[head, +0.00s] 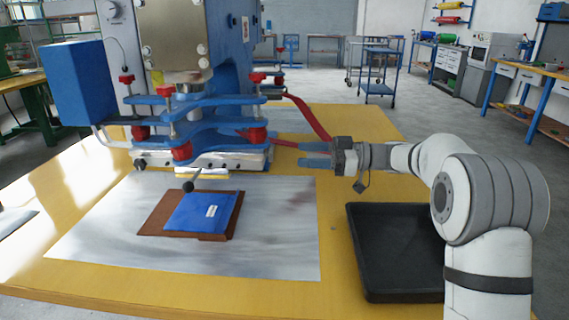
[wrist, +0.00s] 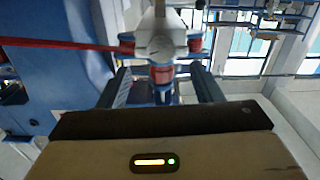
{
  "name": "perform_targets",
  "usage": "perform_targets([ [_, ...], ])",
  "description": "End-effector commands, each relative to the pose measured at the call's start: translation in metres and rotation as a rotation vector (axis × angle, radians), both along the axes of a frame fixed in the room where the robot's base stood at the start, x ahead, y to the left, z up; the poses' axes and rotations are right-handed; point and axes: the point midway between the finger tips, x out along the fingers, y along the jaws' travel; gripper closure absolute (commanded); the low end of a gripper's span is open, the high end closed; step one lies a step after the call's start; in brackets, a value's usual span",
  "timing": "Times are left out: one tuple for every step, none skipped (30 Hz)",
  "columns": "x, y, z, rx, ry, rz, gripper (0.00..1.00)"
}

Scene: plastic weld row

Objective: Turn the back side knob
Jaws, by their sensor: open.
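A welding press with blue plates (head: 215,101) stands on the yellow table. It has several red knobs, among them a front right knob (head: 257,136), a front left knob (head: 181,151) and an upper right one (head: 257,78). My gripper (head: 302,154) is open to the right of the press, its blue-tipped fingers pointing left at it. In the wrist view, a red knob (wrist: 161,74) under a pale metal fitting (wrist: 160,42) appears between the open fingers (wrist: 160,84). I cannot tell whether the fingers touch it, or which knob is the back side one.
A red lever (head: 309,115) slants down close behind my gripper. A blue folder-like piece (head: 204,212) lies on a brown board (head: 150,224) on the metal sheet (head: 285,245). A black tray (head: 400,250) sits at the table's right.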

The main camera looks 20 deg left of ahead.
Motion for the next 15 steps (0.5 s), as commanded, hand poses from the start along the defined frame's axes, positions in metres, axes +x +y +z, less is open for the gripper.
perform_targets([
  [-0.003, 0.01, -0.001, 0.0, -0.001, 0.003, 0.41],
  [-0.005, 0.014, -0.001, 0.0, 0.0, 0.003, 0.41],
  [-0.006, 0.021, -0.001, 0.0, 0.0, 0.004, 0.41],
  [-0.007, 0.026, -0.001, -0.001, 0.0, 0.004, 0.41],
  [-0.008, 0.031, -0.001, -0.001, 0.0, 0.003, 0.41],
  [-0.01, 0.037, -0.001, -0.001, 0.001, 0.004, 0.41],
  [-0.011, 0.041, -0.001, -0.002, 0.0, 0.004, 0.41],
  [-0.012, 0.045, -0.001, -0.003, 0.001, 0.003, 0.41],
  [-0.013, 0.05, -0.001, -0.003, 0.001, 0.002, 0.41],
  [-0.013, 0.053, -0.001, -0.003, 0.002, 0.002, 0.41],
  [-0.014, 0.055, 0.0, -0.003, 0.002, 0.002, 0.41],
  [-0.015, 0.058, 0.0, -0.003, 0.002, 0.002, 0.41],
  [-0.015, 0.06, 0.0, -0.003, 0.002, 0.002, 0.41],
  [-0.015, 0.061, 0.0, -0.003, 0.002, 0.001, 0.41],
  [-0.016, 0.062, 0.0, -0.003, 0.002, 0.001, 0.41],
])
